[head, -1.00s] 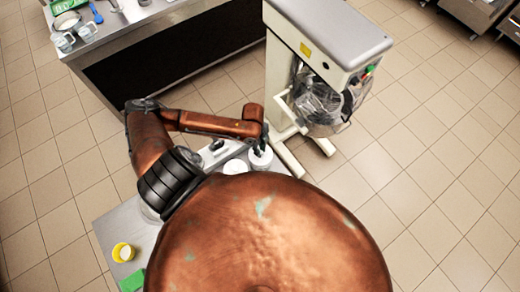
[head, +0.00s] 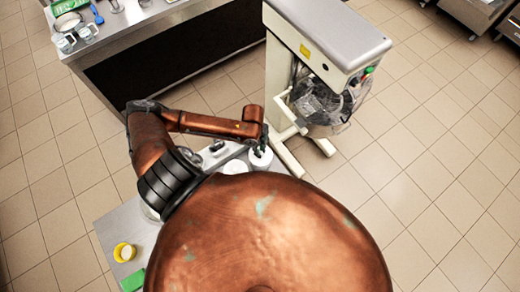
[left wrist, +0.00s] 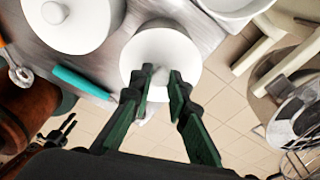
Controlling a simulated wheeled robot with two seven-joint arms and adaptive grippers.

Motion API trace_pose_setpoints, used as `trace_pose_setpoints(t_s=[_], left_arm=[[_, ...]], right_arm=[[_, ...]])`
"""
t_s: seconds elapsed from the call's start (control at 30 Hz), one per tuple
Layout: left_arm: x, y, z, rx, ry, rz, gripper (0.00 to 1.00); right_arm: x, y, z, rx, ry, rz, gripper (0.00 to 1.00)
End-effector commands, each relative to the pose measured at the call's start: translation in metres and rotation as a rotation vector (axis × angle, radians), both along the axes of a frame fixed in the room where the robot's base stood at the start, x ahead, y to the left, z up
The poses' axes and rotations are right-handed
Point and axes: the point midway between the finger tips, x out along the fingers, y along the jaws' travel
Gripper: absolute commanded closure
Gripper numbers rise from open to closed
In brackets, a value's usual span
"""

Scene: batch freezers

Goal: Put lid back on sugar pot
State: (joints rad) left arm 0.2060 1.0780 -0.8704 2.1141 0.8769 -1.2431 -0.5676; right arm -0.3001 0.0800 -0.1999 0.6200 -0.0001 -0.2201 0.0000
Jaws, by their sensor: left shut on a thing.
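A round white lid-like piece (left wrist: 160,50) lies under my left gripper (left wrist: 162,80) in the left wrist view, over the table's edge area. The fingers are closed in on it, and their tips cover its grip point. Whether a pot stands directly beneath it is hidden. In the head view, my left gripper (head: 259,147) is at a small white round object (head: 261,159) at the table's far right corner. A second white round vessel with a knob (left wrist: 66,22) stands to the left in the wrist view.
A white bowl (left wrist: 236,6) is at the top. A large mixer (head: 325,40) stands beyond the table. A yellow cup (head: 124,252) and a green item (head: 132,281) are at the near left.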

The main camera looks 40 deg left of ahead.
Motion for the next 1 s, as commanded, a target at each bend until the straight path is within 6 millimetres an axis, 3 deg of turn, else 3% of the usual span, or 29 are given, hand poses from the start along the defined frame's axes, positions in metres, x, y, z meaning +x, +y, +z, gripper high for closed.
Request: trace_pose_setpoints(t_s=[0.07,0.1,0.37,0.57,0.83,1.0], left_arm=[[0.0,-0.0002,0.0001,0.0,0.0,0.0,0.97],[0.0,-0.0002,0.0001,0.0,0.0,0.0,0.83],[0.0,-0.0002,0.0001,0.0,0.0,0.0,0.65],[0.0,-0.0002,0.0001,0.0,0.0,0.0,0.64],[-0.0001,-0.0002,0.0001,0.0,0.0,0.0,0.47],[-0.0001,-0.0001,0.0001,0.0,0.0,0.0,0.47]], right_arm=[[-0.0001,0.0,0.0,0.0,0.0,0.0,0.66],[-0.0001,0.0,0.0,0.0,0.0,0.0,0.66],[-0.0001,0.0,0.0,0.0,0.0,0.0,0.66],[-0.0001,0.0,0.0,0.0,0.0,0.0,0.66],[-0.0001,0.0,0.0,0.0,0.0,0.0,0.66],[-0.0001,0.0001,0.0,0.0,0.0,0.0,0.66]])
